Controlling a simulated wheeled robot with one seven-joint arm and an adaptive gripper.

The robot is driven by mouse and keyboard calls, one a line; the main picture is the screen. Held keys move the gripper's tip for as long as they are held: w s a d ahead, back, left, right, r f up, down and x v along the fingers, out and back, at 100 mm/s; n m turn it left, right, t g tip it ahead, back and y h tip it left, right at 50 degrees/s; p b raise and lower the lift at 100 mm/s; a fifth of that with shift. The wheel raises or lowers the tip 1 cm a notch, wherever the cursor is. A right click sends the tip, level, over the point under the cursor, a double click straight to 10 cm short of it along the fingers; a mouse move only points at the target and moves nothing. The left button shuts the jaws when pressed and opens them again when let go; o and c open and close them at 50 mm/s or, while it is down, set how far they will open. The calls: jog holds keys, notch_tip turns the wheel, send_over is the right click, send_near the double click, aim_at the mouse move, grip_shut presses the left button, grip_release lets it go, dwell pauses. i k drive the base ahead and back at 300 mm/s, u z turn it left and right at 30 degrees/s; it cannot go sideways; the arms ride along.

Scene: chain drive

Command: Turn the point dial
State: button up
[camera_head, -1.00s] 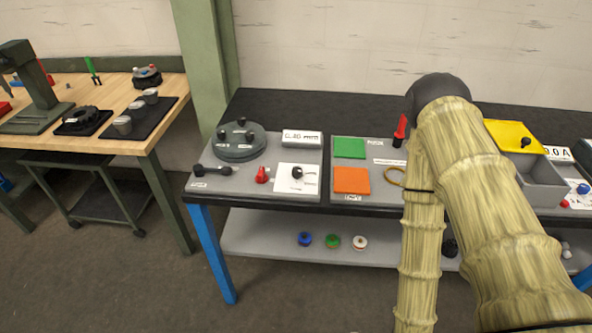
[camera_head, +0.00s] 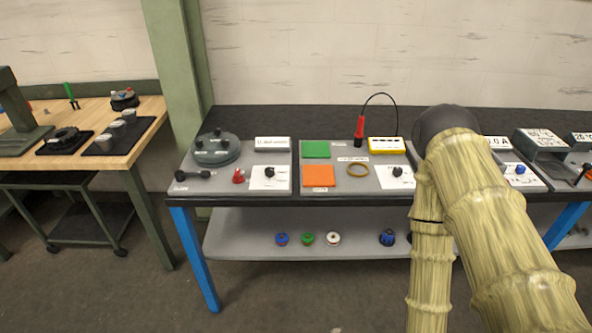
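A white plate with a small black knob (camera_head: 269,172) lies on the left grey panel of the bench. A second white plate with a black knob (camera_head: 397,171) lies on the middle panel, just left of my arm. A blue knob (camera_head: 520,169) sits on a plate right of my arm. The labels are too small to read, so I cannot tell which of these is the point dial. My arm in its tan sleeve rises at the right and covers part of the bench. My gripper does not show.
The bench (camera_head: 330,199) also bears a round grey dial unit (camera_head: 216,148), green (camera_head: 316,149) and orange (camera_head: 318,176) squares, and a yellow meter (camera_head: 386,145) with a red probe (camera_head: 359,129). A wooden table (camera_head: 140,140) stands left. Floor in front is clear.

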aim_at(269, 172)
jog(key=z, duration=1)
jog(key=i, duration=1.1)
jog(key=u, duration=1.75)
